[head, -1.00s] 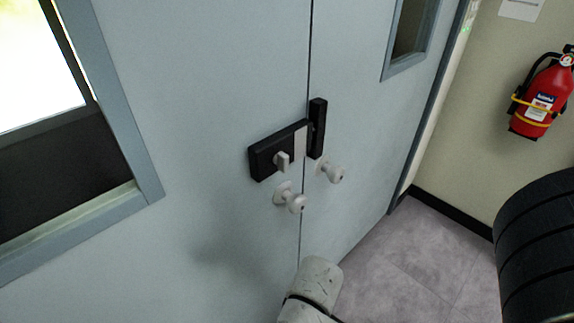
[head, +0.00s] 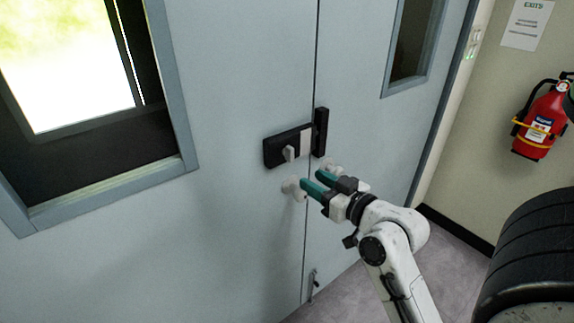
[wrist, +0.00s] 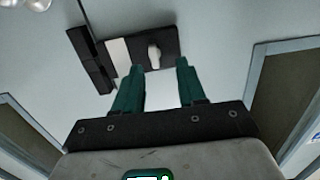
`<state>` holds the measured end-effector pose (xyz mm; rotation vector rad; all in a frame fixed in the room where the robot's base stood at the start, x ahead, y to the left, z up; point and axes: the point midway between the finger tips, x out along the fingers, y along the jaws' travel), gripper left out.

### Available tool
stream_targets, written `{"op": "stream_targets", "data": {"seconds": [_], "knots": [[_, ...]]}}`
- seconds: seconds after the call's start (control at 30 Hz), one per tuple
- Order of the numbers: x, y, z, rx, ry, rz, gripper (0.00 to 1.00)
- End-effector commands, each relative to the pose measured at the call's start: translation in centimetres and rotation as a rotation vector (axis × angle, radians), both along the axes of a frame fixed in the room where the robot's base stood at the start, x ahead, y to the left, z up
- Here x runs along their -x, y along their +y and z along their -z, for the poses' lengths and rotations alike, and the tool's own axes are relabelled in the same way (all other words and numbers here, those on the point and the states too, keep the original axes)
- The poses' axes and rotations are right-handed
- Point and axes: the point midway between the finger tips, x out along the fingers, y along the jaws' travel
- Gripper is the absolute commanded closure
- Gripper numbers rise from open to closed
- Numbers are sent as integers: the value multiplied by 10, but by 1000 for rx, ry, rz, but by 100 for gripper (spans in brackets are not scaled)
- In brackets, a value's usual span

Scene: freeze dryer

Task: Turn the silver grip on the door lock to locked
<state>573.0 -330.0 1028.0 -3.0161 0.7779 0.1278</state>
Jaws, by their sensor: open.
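The door lock (head: 273,153) is a black box on the left door leaf, beside the seam, with a light plate on its right part. Its silver grip (head: 288,154) sticks out from the front and looks roughly upright, slightly tilted. My gripper (head: 311,181) is open and empty, below and right of the grip, in front of the door knobs. In the wrist view the lock (wrist: 168,38) lies beyond the fingertips, and the grip (wrist: 154,53) shows in line with the gap between the open fingers (wrist: 159,68), apart from them.
White round knobs (head: 291,188) sit below the lock, partly behind my gripper. The black strike piece (head: 321,131) is on the right leaf. A window frame (head: 180,130) is at left; a fire extinguisher (head: 541,122) hangs on the right wall.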

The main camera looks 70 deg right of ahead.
Motion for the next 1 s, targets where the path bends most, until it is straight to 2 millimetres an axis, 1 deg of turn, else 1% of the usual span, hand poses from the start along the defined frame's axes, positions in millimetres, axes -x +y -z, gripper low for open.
{"op": "stream_targets", "data": {"seconds": [0.03,0.1,0.17,0.27,0.37,0.7,0.83,1.0], "knots": [[7,-7,-12,22,-35,24,60],[12,-12,-21,41,-64,41,60],[12,-15,-25,48,-76,47,60],[6,-19,-26,48,-78,47,60],[-5,-25,-26,47,-79,47,60],[-55,-55,-26,46,-76,45,60],[-68,-63,-25,45,-76,45,60],[-77,-69,-24,46,-73,45,60]]}}
